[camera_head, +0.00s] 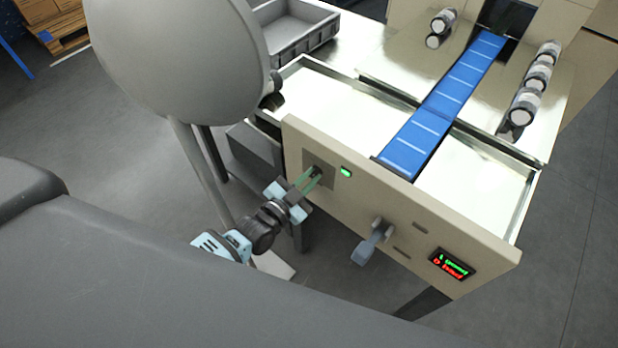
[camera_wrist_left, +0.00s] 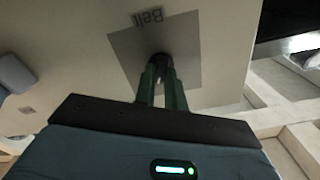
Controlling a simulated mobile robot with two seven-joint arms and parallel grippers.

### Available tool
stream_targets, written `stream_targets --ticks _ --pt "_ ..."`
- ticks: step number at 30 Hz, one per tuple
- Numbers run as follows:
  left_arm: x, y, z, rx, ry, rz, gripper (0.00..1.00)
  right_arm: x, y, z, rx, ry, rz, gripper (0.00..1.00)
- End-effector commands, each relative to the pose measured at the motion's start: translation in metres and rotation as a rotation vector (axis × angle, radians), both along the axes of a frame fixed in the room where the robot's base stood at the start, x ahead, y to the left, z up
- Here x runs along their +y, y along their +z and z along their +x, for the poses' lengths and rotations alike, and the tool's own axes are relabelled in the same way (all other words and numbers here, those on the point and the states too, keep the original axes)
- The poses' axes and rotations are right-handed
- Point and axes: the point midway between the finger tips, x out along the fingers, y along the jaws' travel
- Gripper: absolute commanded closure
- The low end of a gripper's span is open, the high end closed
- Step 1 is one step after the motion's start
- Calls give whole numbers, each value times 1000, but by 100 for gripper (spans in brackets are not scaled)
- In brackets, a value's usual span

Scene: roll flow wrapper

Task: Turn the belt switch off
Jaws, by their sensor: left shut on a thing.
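The belt switch (camera_wrist_left: 160,62) is a dark knob on a grey plate marked "Belt" on the machine's front panel. In the head view its plate (camera_head: 324,183) is at the panel's left end, beside a lit green lamp (camera_head: 346,172). My left gripper (camera_head: 312,172) reaches the plate, its green fingers closed on the switch. In the left wrist view the fingers (camera_wrist_left: 162,75) hide part of the knob, so its exact angle is hard to tell. My right gripper is not in view.
A grey lever handle (camera_head: 372,243) sticks out of the panel right of the switch. A display (camera_head: 452,264) with green and red text is further right. The blue belt (camera_head: 440,110) runs behind the panel, with several rolls (camera_head: 538,75) beside it. A grey crate (camera_head: 295,28) stands behind.

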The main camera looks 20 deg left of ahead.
Motion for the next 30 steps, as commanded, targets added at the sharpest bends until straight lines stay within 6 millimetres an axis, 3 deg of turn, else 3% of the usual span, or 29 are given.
stream_targets --ticks 30 --pt "3 -2 1 287 1 -786 100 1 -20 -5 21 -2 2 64"
